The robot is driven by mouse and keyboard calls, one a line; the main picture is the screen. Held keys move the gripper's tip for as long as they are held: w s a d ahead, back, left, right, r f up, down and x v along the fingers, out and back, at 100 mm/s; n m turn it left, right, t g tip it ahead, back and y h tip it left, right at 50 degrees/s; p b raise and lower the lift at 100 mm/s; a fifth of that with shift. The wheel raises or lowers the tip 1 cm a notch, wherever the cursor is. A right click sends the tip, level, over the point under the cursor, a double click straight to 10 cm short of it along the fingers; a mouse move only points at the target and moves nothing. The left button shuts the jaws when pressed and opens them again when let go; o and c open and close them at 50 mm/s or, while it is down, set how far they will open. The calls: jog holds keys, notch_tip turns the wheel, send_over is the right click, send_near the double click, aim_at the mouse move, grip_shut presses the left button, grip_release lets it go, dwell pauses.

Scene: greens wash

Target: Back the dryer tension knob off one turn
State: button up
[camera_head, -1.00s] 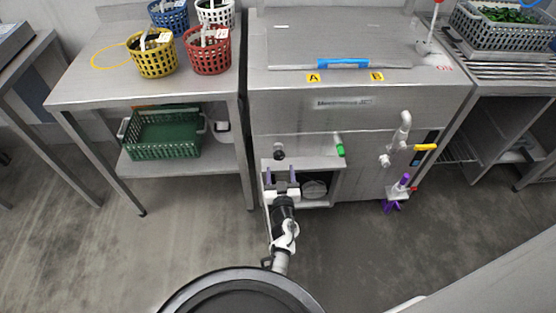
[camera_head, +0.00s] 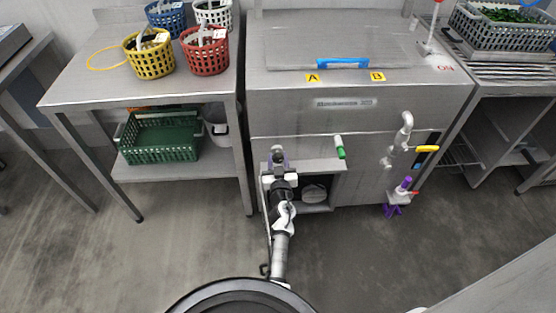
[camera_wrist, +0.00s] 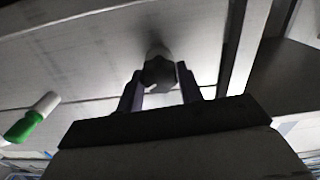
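The dark, rounded tension knob (camera_wrist: 158,72) sticks out of the steel front of the dryer (camera_wrist: 90,60). In the head view the knob (camera_head: 278,150) shows at the left of the front panel, above the open lower bay. My gripper (camera_wrist: 160,85) has its two purple fingers on either side of the knob, close against it. They look shut on it, though the contact is partly in shadow. In the head view my gripper (camera_head: 279,162) reaches up to the knob from below, and its fingers hide part of it.
A green-ended handle (camera_head: 339,147) sticks out to the right of the knob. A tap with a yellow lever (camera_head: 427,149) and a purple-handled fitting (camera_head: 405,184) are further right. A steel table (camera_head: 85,85) with baskets stands left. The floor in front is clear.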

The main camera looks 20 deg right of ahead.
jog(key=c, duration=0.3)
jog(key=shift+c, duration=0.2)
jog(key=n, duration=0.6)
jog(key=shift+a, duration=0.15)
jog(key=n, duration=0.5)
jog(key=shift+f+n, duration=0.15)
jog(key=shift+n, duration=0.25)
jog(key=o, duration=1)
